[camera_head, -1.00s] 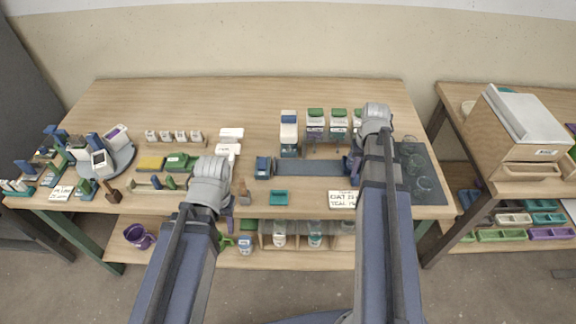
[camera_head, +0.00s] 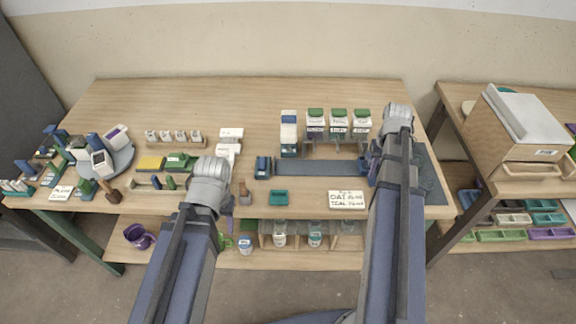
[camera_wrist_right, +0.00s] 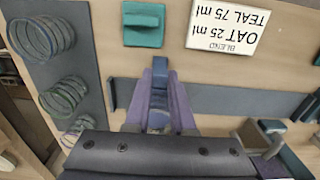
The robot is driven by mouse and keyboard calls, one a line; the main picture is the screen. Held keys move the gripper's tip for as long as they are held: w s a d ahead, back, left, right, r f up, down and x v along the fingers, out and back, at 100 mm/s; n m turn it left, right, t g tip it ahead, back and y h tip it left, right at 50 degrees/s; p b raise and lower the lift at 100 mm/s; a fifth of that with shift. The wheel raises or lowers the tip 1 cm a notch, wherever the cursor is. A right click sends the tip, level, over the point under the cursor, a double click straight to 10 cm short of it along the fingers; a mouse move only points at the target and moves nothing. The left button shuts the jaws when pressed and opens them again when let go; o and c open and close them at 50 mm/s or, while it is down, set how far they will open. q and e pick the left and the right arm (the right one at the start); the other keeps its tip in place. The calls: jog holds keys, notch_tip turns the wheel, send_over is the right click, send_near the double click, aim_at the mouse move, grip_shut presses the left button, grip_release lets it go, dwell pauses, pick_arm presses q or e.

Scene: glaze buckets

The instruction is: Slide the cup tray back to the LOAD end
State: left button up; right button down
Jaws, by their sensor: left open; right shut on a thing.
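A flat blue-grey track (camera_head: 320,168) runs along the front of the bench. A small dark blue piece (camera_head: 373,163), apparently part of the cup tray, sits at its right end beside my right arm. In the right wrist view my right gripper (camera_wrist_right: 160,88) has its purple fingers shut on a blue upright piece (camera_wrist_right: 160,73) over the track. I cannot see a cup clearly; the gripper hides what is under it. My left gripper (camera_head: 228,206) is open at the bench's front edge, away from the track, its fingers partly hidden by its wrist.
A blue block (camera_head: 263,168) stands at the track's left end. Green-lidded dispensers (camera_head: 339,122) and a blue-and-white one (camera_head: 289,132) stand behind it. A dark mat with rings (camera_wrist_right: 57,75) lies beyond the right end.

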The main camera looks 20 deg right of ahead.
jog(key=shift+s+d, duration=0.25)
jog(key=shift+d, duration=0.6)
jog(key=shift+s+d, duration=0.25)
jog(key=shift+d, duration=0.6)
jog(key=c, duration=0.8)
grip_release()
jog(key=shift+c, duration=0.2)
notch_tip(320, 180, up, 7)
jog(key=p, duration=0.7)
